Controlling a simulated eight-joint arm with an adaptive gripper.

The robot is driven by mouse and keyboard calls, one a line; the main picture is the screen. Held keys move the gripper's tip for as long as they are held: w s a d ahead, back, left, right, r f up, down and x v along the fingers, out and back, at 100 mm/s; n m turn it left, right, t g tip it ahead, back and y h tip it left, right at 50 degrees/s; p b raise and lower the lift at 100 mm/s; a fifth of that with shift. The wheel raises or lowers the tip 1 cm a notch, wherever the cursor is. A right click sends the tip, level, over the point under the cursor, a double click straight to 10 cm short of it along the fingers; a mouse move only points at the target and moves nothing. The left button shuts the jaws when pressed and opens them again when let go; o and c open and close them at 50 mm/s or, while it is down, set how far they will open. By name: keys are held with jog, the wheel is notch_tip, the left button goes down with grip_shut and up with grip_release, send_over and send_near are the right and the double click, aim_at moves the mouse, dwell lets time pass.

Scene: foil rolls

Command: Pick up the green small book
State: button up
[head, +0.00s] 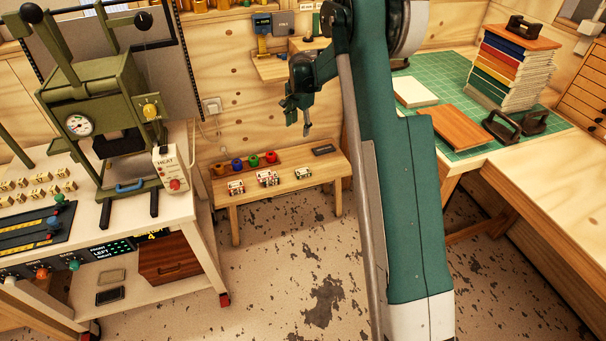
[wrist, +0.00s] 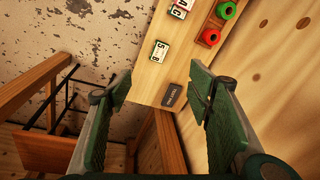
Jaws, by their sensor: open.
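No book can be clearly made out as the green small one. Several small white lettered blocks with coloured edges lie on the low wooden bench (head: 285,166), one of them at the right end of their row (head: 302,174). In the wrist view one white block with dark green edges (wrist: 160,51) lies beyond the fingertips. My gripper (head: 305,127) hangs above the back right of the bench. Its green fingers (wrist: 160,87) are apart and empty in the wrist view, with a small dark lettered slab (wrist: 169,97) between and below them.
A red roll (head: 270,157), a green roll (head: 254,161) and other coloured rolls stand along the bench's back. A white table with a press (head: 105,85) is at left. At right, a green cutting mat (head: 455,75) carries a stack of colour-covered books (head: 512,75).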

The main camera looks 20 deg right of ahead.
jog(key=w+d+f+m+g, duration=0.1)
jog(key=w+f, duration=0.1)
jog(key=f, duration=0.5)
jog(key=w+d+f+m, duration=0.1)
jog(key=w+d+f, duration=0.15)
jog(key=f, duration=0.35)
jog(key=m, duration=0.2)
send_over(304, 171)
notch_tip(304, 171, down, 12)
jog(key=f, duration=0.1)
jog(key=shift+d+f+g+p, duration=0.1)
jog(key=shift+f+g+p, duration=0.2)
jog(key=shift+g+p, duration=0.1)
jog(key=shift+f+b, duration=0.35)
jog(key=shift+f, duration=0.95)
jog(key=shift+a+f+b, duration=0.2)
jog(key=shift+f+b, duration=0.65)
jog(key=shift+f, duration=1.75)
